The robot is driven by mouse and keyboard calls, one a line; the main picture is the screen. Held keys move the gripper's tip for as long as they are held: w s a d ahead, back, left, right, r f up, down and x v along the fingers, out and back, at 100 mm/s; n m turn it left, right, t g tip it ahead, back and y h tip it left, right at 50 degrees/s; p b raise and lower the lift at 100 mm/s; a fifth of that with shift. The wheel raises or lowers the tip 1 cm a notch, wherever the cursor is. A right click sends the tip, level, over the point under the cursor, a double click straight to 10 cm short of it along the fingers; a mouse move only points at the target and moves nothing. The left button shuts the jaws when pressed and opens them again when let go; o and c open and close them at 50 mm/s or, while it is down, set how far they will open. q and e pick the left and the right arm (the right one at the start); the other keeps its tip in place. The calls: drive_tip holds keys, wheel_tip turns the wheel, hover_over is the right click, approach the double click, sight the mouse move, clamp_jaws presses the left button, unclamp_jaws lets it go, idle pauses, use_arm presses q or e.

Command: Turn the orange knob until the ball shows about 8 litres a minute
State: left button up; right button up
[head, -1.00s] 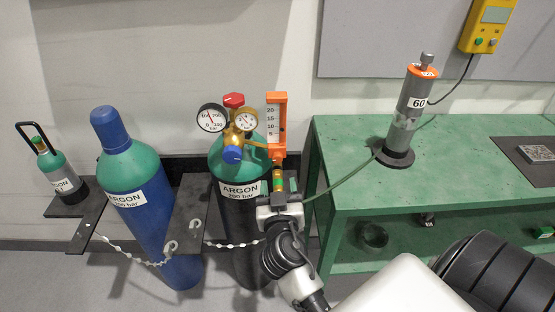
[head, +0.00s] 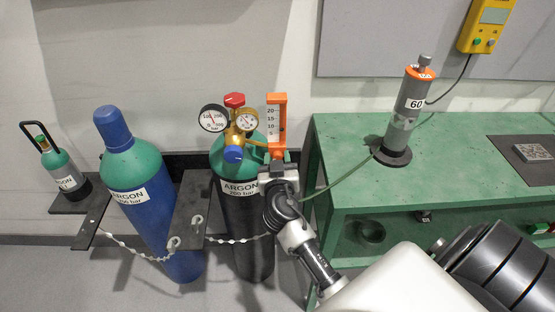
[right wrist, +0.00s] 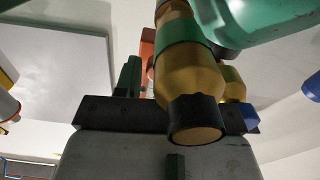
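The flowmeter (head: 277,112) is an orange-framed tube with a white scale, to the right of the two gauges in the head view. The ball is too small to make out, so I cannot read the flow. The orange knob (head: 277,153) is at the flowmeter's foot, partly covered by my right gripper (head: 278,166), which is right below it. Contact with the knob is hidden. My left gripper is out of view.
A blue regulator knob (head: 233,154) and a red-topped valve (head: 234,100) are close to the left. A green hose (head: 340,181) runs right towards a grey cylinder (head: 407,110) on the green bench (head: 350,135). Blue argon bottle (head: 150,205) stands left.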

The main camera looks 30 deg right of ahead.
drive_tip(key=c, duration=0.6)
drive_tip(key=m+b, duration=0.1)
drive_tip(key=b, duration=0.2)
drive_tip(key=shift+f, duration=0.35)
drive_tip(key=shift+r+m+b, duration=0.1)
drive_tip(key=shift+m+b, duration=0.2)
drive_tip(key=shift+m, duration=0.1)
drive_tip(key=shift+r+m, duration=0.15)
drive_tip(key=shift+m, duration=0.15)
drive_tip(key=o, duration=1)
drive_tip(key=shift+c, duration=0.2)
